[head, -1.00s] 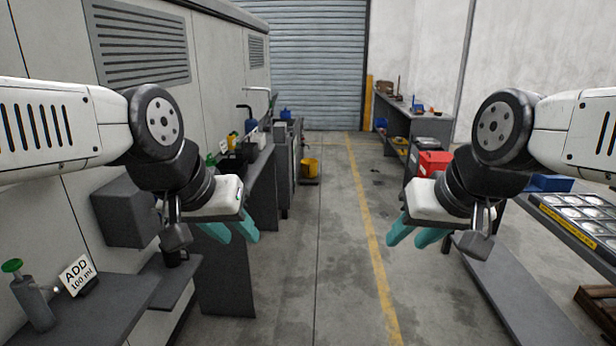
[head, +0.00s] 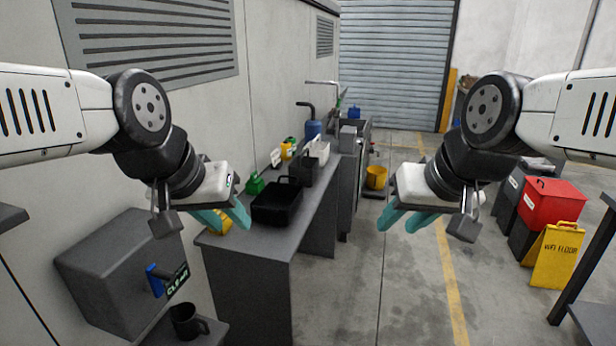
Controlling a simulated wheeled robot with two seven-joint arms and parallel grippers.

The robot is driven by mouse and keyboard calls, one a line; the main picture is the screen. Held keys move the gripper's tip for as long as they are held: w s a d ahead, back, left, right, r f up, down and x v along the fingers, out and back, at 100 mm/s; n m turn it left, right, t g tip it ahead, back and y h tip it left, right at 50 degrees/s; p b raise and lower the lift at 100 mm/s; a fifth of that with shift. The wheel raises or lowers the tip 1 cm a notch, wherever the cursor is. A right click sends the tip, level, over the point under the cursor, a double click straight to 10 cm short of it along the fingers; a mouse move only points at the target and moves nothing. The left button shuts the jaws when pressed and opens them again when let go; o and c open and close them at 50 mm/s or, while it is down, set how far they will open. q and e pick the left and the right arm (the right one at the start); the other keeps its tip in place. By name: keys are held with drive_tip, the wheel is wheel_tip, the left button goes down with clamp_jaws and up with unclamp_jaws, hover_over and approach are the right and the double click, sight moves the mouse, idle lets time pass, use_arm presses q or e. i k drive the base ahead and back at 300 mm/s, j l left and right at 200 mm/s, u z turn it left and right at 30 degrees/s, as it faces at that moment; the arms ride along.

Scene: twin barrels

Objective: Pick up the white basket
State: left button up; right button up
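The white basket (head: 317,151) stands on the grey bench along the left wall, towards its far end, behind a dark grey basket (head: 300,171) that hides part of it. My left gripper (head: 226,216) hangs in front of the near end of the bench, well short of the white basket. Its teal fingers are apart with nothing between them. My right gripper (head: 404,218) is over the aisle, right of the bench, also with its teal fingers apart and empty.
On the bench (head: 300,235) are a black basket (head: 276,204), a green container (head: 256,184) and small yellow items. A grey box (head: 118,270) and a black mug (head: 187,322) are at near left. A yellow floor sign (head: 556,256) and red box (head: 552,203) stand at right.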

sight(318, 149)
drive_tip(key=i, duration=0.1)
drive_tip(key=i+l+u, duration=0.1)
drive_tip(key=l, duration=0.25)
drive_tip(key=i+l+u, duration=0.1)
drive_tip(key=i+l, duration=0.15)
drive_tip(key=i+l+u, duration=0.1)
drive_tip(key=l, duration=0.35)
drive_tip(key=i+l+u, duration=0.1)
drive_tip(key=l, duration=0.25)
drive_tip(key=i+l+u, duration=0.1)
drive_tip(key=l, duration=0.25)
drive_tip(key=i+l+u, duration=0.1)
drive_tip(key=l, duration=0.3)
drive_tip(key=i+l+u, duration=0.4)
drive_tip(key=i+l, duration=0.45)
drive_tip(key=i+j+u, duration=0.25)
drive_tip(key=i, duration=0.55)
drive_tip(key=k+l, duration=0.05)
drive_tip(key=l, duration=0.05)
